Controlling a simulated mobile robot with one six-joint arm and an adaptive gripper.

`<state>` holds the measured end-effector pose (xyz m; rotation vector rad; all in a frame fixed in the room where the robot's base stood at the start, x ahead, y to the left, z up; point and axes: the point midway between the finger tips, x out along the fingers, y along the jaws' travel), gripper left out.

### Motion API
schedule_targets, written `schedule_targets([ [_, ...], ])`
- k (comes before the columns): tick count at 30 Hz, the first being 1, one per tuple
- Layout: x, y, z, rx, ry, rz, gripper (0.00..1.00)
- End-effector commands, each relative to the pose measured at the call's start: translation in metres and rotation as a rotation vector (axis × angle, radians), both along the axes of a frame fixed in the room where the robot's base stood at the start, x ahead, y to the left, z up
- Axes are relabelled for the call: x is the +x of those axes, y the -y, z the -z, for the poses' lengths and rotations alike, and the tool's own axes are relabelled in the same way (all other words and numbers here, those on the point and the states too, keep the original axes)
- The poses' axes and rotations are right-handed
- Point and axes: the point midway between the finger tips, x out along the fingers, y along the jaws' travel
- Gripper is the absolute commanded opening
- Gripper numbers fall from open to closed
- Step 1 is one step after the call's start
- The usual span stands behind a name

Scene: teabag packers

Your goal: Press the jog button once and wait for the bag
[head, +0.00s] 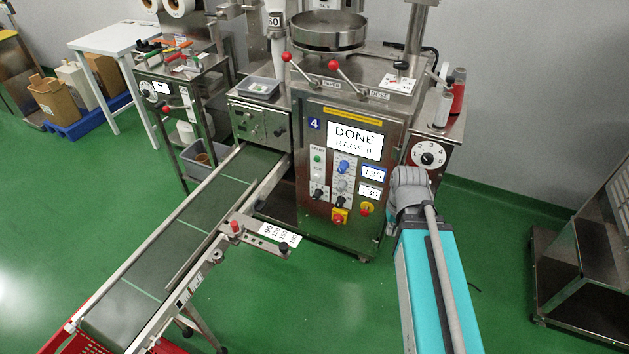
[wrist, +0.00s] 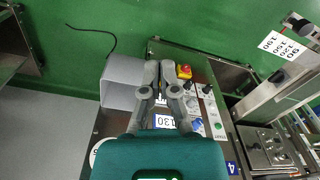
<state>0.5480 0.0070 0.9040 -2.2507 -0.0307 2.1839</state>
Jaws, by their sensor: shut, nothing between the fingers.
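The packing machine (head: 352,118) stands upright with its steel control panel facing me. Its screen (head: 355,140) reads DONE, with a smaller line that looks like BAGS 0. A green START button (head: 317,158) sits at the panel's left and also shows in the wrist view (wrist: 217,125). Black, blue and red controls sit around it; I cannot read which is the jog button. My gripper (wrist: 159,66) is shut and empty in front of the panel in the wrist view; contact cannot be told. In the head view my arm hides it. No bag shows on the conveyor belt (head: 185,240).
A red crate (head: 80,343) is at the belt's lower end. A size-marked guide arm (head: 262,232) juts out beside the belt. A yellow-backed red button (head: 338,217) is low on the panel. A steel cabinet (head: 590,265) stands right. Green floor lies open between.

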Motion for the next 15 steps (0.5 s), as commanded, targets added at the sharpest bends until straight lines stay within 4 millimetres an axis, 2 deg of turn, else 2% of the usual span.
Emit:
schedule_targets([
  [1,0.007,-0.003,0.01,0.008,0.015,-0.005,0.0],
  [5,0.026,-0.009,0.03,0.037,0.067,-0.016,0.0],
  [15,0.093,-0.057,0.088,0.153,0.264,-0.058,0.0],
])
